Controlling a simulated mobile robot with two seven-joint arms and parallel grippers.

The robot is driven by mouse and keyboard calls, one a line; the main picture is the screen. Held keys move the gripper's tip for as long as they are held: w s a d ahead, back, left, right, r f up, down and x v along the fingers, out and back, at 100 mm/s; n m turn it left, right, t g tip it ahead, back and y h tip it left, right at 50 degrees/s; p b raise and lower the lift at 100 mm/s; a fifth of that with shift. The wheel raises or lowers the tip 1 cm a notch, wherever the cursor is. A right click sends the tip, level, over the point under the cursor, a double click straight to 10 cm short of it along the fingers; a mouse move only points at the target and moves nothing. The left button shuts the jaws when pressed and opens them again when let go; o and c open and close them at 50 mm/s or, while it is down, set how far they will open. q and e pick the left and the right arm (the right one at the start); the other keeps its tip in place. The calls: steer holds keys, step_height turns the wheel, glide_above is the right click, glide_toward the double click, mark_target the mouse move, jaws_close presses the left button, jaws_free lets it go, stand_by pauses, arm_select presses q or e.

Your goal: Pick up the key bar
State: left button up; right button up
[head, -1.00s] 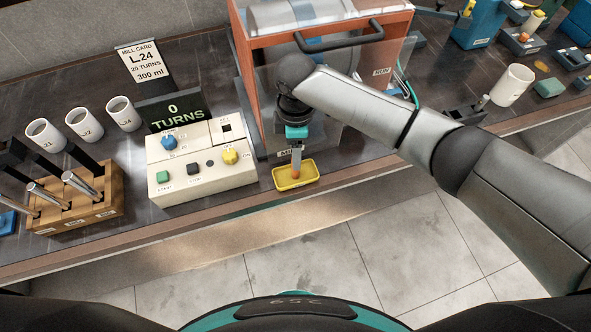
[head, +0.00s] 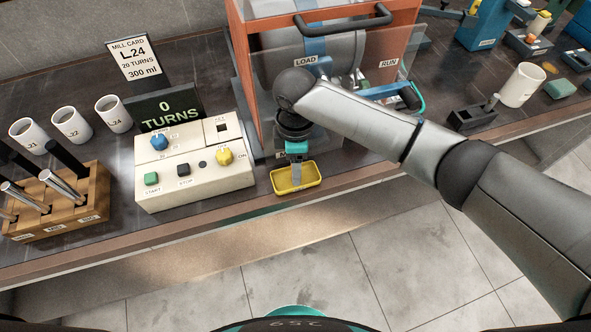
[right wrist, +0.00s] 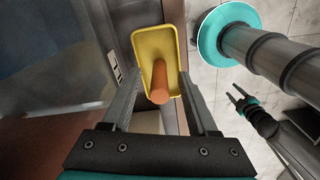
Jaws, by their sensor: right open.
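An orange bar (right wrist: 159,82), which I take to be the key bar, stands up from a yellow tray (right wrist: 152,40) in the right wrist view. In the head view the yellow tray (head: 313,178) sits at the bench's front edge, and the bar is hidden behind my right gripper (head: 297,184). My right gripper is open over the tray, its fingers on either side of the bar in the right wrist view (right wrist: 160,90); I cannot tell if they touch it. My left gripper (right wrist: 237,93) shows small at the right of that view, its fingers apart and empty.
The mill with its orange frame (head: 400,22) stands behind the tray. The control box (head: 190,195) is left of it, with white cups (head: 72,124) and a wooden rod rack (head: 85,218) further left. A black holder (head: 470,118) and white mug (head: 522,84) are right.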

jaws_close()
stand_by(0.3)
stand_by(0.3)
